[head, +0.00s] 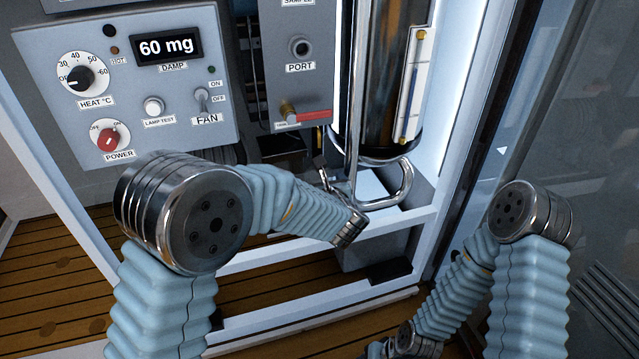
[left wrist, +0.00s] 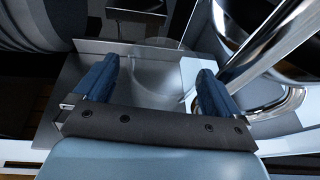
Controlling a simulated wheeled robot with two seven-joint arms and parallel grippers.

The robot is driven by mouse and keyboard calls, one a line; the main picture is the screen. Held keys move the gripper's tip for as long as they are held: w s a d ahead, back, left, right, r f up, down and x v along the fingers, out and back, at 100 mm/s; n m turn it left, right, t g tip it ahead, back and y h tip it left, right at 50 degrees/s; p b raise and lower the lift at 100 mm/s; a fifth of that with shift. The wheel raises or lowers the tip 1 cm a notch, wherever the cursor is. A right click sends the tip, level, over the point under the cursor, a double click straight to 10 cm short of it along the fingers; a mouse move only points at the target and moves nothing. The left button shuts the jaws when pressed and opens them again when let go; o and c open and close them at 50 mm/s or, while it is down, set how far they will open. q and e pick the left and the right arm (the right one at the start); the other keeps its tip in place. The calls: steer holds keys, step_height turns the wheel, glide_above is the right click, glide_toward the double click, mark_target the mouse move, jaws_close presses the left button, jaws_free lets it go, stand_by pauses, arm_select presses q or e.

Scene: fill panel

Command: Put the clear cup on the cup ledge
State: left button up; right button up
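My left gripper (head: 334,178) reaches in at the cabinet's lower shelf, under the steel cylinder. In the left wrist view its two blue fingers (left wrist: 154,88) stand wide apart. A faint, see-through rounded outline between them looks like the clear cup (left wrist: 155,92); its edges are hard to make out, and I see no clear contact with the fingers. Behind it is a grey metal surface with a raised lip (left wrist: 110,47), which may be the cup ledge. I cannot pick out the cup in the head view. My right arm is at the lower right; its gripper is out of view.
The steel cylinder (head: 380,85) with its curved tube (head: 405,180) hangs close to the right of my left gripper. The control panel (head: 130,80) reads 60 mg. A port unit (head: 299,75) is above. A white cabinet post and a glass pane (head: 580,130) bound the right side.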

arm_select(q)
steer(key=shift+r, duration=0.15)
steer(key=shift+s+r+p, duration=0.15)
steer(key=shift+s+p, duration=0.05)
steer(key=shift+p, duration=0.1)
steer(key=v, duration=1.1)
steer(key=shift+s, duration=0.25)
steer(key=shift+d, duration=0.1)
stand_by(0.3)
